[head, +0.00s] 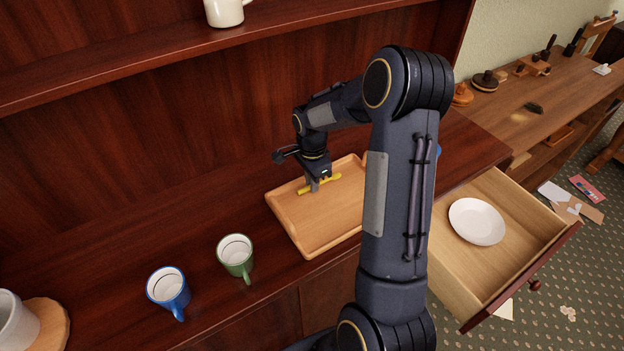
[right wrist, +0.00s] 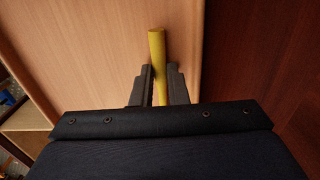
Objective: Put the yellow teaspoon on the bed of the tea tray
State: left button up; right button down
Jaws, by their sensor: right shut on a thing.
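The yellow teaspoon (head: 333,179) is in my right gripper (head: 314,186), over the bed of the tea tray near its back edge. In the right wrist view the teaspoon (right wrist: 157,50) stands between the two fingers of the right gripper (right wrist: 160,85), which are shut on it. The tea tray (head: 310,232) is light wood with a raised rim and lies on the dark red-brown cabinet top. My arm hides its right part. I cannot tell whether the teaspoon touches the bed. My left gripper is not in view.
A green mug (head: 236,257) and a blue mug (head: 168,290) stand left of the tray. An open drawer (head: 457,285) holding a white plate (head: 476,222) juts out at the right. A shelf (head: 150,66) with a white mug (head: 224,12) runs above the cabinet top.

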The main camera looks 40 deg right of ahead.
jog(key=shift+f, duration=0.2)
jog(key=c, duration=1.4)
grip_release()
jog(key=shift+r, duration=0.1)
jog(key=shift+c, duration=0.2)
